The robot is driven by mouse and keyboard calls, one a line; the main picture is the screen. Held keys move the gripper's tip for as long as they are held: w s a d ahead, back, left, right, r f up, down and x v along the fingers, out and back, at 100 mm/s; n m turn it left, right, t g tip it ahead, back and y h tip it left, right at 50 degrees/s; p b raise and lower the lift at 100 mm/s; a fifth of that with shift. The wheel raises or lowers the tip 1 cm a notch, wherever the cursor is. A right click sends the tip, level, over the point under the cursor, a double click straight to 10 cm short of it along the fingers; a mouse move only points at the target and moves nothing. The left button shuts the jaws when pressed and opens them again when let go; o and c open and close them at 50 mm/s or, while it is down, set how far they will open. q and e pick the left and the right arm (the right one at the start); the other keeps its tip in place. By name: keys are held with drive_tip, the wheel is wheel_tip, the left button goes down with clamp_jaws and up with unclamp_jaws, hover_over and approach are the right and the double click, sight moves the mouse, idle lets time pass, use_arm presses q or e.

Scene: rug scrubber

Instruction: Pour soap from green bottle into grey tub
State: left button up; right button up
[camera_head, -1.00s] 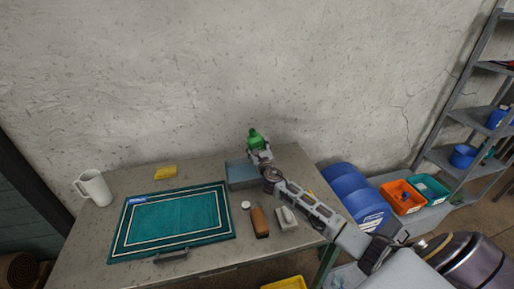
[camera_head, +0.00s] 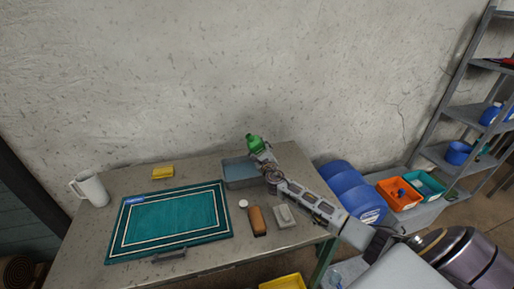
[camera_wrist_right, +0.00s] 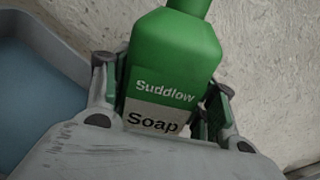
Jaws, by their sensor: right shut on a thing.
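The green soap bottle (camera_head: 254,143) is at the back of the table, just beyond the right rear of the grey tub (camera_head: 240,184). My right gripper (camera_head: 265,158) is shut on the bottle. In the right wrist view the bottle (camera_wrist_right: 167,75) stands between the two fingers (camera_wrist_right: 165,105), its "Suddlow Soap" label facing the camera. There the tub's rim and blue-grey inside (camera_wrist_right: 45,75) show at the left, beside the bottle. In the head view the bottle leans slightly left. No soap stream is visible. My left gripper is not in view.
A teal rug (camera_head: 172,222) lies left of the tub. A white mug (camera_head: 93,190), a yellow sponge (camera_head: 163,172), a brown brush (camera_head: 257,220) and a grey block (camera_head: 285,216) are on the table. Blue barrels (camera_head: 350,192) stand beyond its right edge.

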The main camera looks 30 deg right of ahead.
drive_tip(key=shift+s+d+n+p, duration=0.1)
drive_tip(key=shift+d+n+p, duration=0.35)
drive_tip(key=shift+n, duration=0.25)
drive_tip(key=shift+s+d+n+p, duration=0.1)
drive_tip(key=shift+d+n+p, duration=0.2)
drive_tip(key=shift+n+p, duration=0.35)
drive_tip(key=shift+f+n, duration=0.1)
drive_tip(key=shift+n, duration=0.15)
drive_tip(key=shift+d, duration=0.1)
drive_tip(key=shift+d+n+p, duration=0.15)
drive_tip(key=shift+n+p, duration=0.35)
drive_tip(key=shift+s+d+f, duration=0.1)
drive_tip(key=shift+f, duration=0.15)
